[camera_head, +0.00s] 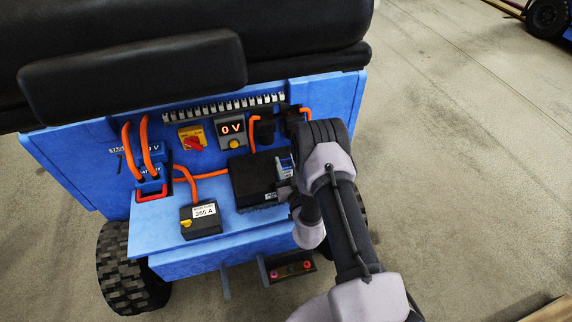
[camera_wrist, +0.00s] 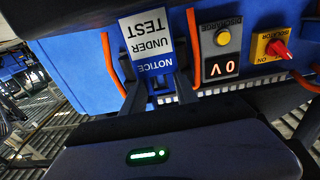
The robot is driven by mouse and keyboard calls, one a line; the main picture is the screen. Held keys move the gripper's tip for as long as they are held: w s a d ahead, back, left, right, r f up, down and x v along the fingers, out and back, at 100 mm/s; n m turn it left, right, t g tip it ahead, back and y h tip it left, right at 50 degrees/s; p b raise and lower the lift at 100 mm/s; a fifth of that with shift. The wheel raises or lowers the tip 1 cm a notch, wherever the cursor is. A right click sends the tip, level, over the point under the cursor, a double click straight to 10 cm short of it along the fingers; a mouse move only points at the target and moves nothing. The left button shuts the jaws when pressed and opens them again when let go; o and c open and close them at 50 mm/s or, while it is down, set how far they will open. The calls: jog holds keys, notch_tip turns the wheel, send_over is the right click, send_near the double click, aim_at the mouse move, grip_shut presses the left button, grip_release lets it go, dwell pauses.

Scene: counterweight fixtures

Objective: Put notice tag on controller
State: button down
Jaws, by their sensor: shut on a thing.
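The notice tag, a blue and white card reading "NOTICE UNDER TEST", shows upside down in the wrist view (camera_wrist: 147,40). My gripper (camera_wrist: 157,82) is shut on the tag's lower end in that view, with a dark finger on each side. In the head view the tag (camera_head: 285,167) is small, at the right edge of a black box (camera_head: 252,180) on the blue shelf. This box looks like the controller. My gripper (camera_head: 284,190) is partly hidden there by my wrist. I cannot tell whether the tag touches the box.
The blue panel holds a 0 V display (camera_head: 231,128) and a red-and-yellow isolator (camera_head: 191,139). Orange cables (camera_head: 200,176) run near the black box. A small box reading 355 A (camera_head: 201,222) stands on the shelf (camera_head: 160,225). A black seat overhangs above.

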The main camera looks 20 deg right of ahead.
jog(key=shift+f, duration=0.25)
jog(key=c, duration=0.9)
grip_release()
jog(key=shift+r, duration=0.1)
jog(key=shift+c, duration=0.2)
jog(key=shift+s+r, duration=0.15)
jog(key=shift+r, duration=0.05)
jog(key=s+p, duration=1.1)
jog(key=p, duration=0.7)
jog(key=shift+s+f, duration=0.35)
jog(key=shift+a, duration=0.1)
